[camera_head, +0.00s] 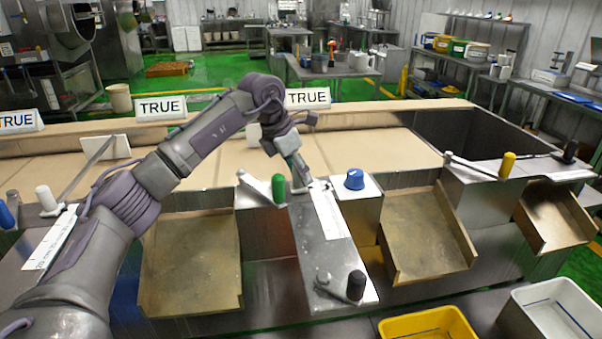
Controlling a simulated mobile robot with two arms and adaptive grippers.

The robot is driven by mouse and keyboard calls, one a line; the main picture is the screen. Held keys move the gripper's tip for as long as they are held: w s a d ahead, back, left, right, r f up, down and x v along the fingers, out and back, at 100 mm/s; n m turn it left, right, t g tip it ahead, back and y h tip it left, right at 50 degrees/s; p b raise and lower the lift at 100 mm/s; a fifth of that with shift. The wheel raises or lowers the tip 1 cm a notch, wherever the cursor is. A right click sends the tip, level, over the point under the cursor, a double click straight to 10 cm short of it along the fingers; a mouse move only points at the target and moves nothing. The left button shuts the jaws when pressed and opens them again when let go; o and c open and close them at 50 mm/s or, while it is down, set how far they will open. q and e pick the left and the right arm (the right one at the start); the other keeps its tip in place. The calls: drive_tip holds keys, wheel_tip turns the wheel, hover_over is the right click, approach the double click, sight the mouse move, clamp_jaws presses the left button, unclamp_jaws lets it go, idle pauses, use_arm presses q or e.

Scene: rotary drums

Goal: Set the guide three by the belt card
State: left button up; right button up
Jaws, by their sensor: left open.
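My left gripper (307,178) is open and empty. It hangs just above the far end of a white scale strip (328,212), between a lever with a green knob (279,188) and a blue round knob (354,179) on a metal box. A crank with a black knob (356,284) sits at the near end of the same metal panel. Cards reading TRUE stand at the tan belt (385,150): one at left (18,121), one in the middle (161,108) and one behind my arm (308,98). I cannot tell which guide is number three. My right gripper is out of view.
Sloping metal chutes lie at left (190,262), centre (425,240) and right (558,215). Levers with white (46,198), yellow (507,164) and black (570,150) knobs stand along the rail. A yellow bin (430,325) and a white bin (555,312) are in front.

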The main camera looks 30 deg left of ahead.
use_arm(q)
drive_tip(key=shift+w+d+f, duration=0.15)
drive_tip(key=shift+w+f, duration=0.05)
drive_tip(key=shift+f, duration=0.45)
clamp_jaws()
